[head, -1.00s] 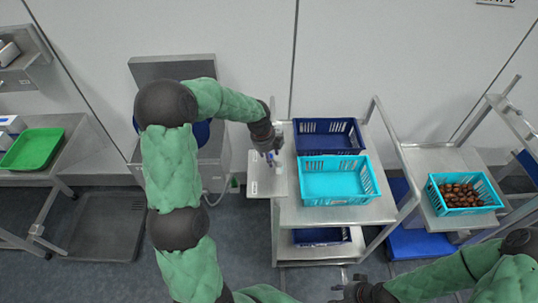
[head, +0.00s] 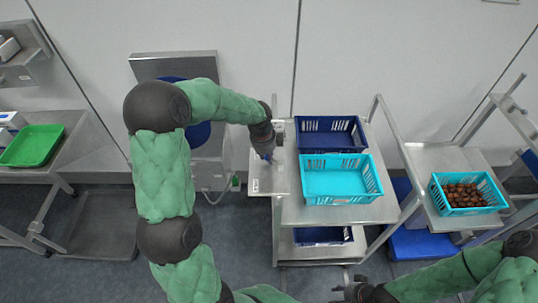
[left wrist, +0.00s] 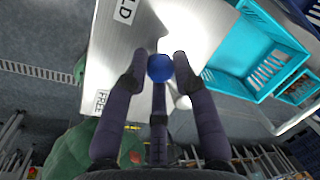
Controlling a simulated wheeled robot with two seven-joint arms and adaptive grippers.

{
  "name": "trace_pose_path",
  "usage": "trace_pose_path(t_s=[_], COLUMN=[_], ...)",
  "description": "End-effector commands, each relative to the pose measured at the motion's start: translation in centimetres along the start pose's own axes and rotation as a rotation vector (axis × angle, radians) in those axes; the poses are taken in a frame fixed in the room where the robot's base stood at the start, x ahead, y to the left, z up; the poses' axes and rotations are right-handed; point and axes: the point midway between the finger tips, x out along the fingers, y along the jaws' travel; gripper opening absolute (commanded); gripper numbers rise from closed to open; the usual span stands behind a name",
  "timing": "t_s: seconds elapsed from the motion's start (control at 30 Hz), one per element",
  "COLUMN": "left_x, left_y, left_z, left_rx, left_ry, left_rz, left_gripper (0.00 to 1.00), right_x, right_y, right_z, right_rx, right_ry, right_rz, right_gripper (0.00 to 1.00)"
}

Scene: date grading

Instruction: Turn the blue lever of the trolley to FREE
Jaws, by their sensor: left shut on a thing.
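The trolley (head: 290,213) is a metal cart with a side plate (head: 268,183) on its left. In the left wrist view the blue lever's round knob (left wrist: 160,68) sits between the two fingertips of my left gripper (left wrist: 157,72), which is shut on it. The plate carries a FREE label (left wrist: 101,101) at the left and a partly cut-off label ending in LD (left wrist: 126,10) at the top. The knob lies off both labels. In the head view my left gripper (head: 265,152) is over the plate and partly hides the lever. My right gripper (head: 350,291) is low at the bottom edge, its fingers unclear.
A cyan crate (head: 304,193) and a dark blue crate (head: 312,124) stand on the trolley. At right, another cyan crate (head: 470,211) holds dates on a metal table. A green tray (head: 32,147) lies on the left table. A scale-like stand is behind my left arm.

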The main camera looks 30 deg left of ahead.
Motion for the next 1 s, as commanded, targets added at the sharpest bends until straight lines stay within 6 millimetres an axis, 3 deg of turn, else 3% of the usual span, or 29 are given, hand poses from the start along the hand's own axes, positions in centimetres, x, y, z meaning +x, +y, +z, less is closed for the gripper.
trace_pose_path(t_s=[1.0], left_x=[-0.5], left_y=[3.6], left_z=[-3.2], left_rx=[-0.943], left_ry=[-0.181], left_rz=[0.0], left_gripper=[0.0], right_x=[5.6], right_y=[2.0], right_z=[-0.2], right_rx=[0.0], right_ry=[0.0], right_rz=[0.0], right_gripper=[0.4])
